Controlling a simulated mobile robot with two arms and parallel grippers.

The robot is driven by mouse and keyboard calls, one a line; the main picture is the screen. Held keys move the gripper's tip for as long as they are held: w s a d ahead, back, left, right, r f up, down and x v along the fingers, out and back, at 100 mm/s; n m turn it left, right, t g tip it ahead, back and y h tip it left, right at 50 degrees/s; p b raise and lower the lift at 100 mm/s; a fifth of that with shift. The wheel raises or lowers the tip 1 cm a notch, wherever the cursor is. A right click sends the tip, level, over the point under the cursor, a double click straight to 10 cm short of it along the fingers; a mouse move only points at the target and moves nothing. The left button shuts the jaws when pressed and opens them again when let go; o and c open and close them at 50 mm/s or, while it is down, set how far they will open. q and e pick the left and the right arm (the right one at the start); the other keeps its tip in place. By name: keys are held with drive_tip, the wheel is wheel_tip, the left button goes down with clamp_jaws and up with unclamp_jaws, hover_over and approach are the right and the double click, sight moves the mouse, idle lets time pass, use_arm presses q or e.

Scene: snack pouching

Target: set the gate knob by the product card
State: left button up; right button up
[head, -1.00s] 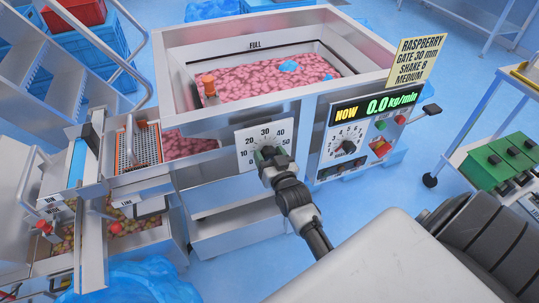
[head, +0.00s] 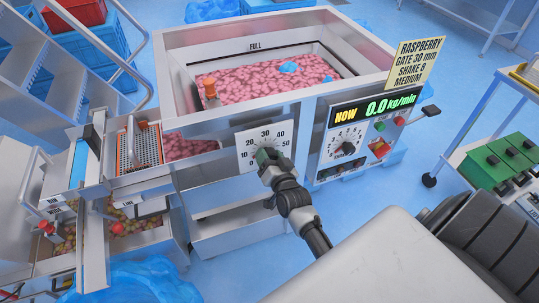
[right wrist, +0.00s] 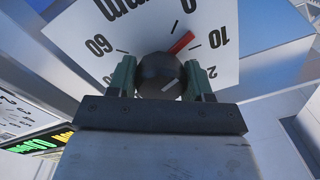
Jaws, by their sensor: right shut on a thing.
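The product card (head: 418,62) at the right end of the hopper reads RASPBERRY, GATE 30 mm, SHAKE 8, MEDIUM. The white gate dial (head: 265,142) is on the machine's front, with numbers around it. My right gripper (head: 266,158) is at the dial, shut on the black gate knob, which it largely hides in the head view. In the right wrist view the gate knob (right wrist: 160,72) sits between the two green fingers. Its red pointer (right wrist: 182,42) lies between the 0 and 10 marks. My left gripper is not in view.
The control panel (head: 345,157) right of the dial has a display (head: 372,107) reading NOW 0.0 kg/min, a second numbered knob (head: 348,148) and buttons. Pink product (head: 265,80) fills the hopper. A trolley with green boxes (head: 497,163) stands at the right.

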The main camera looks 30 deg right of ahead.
drive_tip(key=m, duration=0.4)
drive_tip(key=shift+m, duration=0.4)
drive_tip(key=m, duration=0.5)
drive_tip(key=shift+m, duration=0.3)
drive_tip(key=m+b, duration=0.1)
drive_tip(key=m, duration=0.5)
drive_tip(key=shift+m+h+b, duration=0.3)
drive_tip(key=m+b, duration=0.1)
drive_tip(key=m, duration=0.5)
drive_tip(key=o, duration=0.9)
drive_tip(key=shift+s+a, duration=0.1)
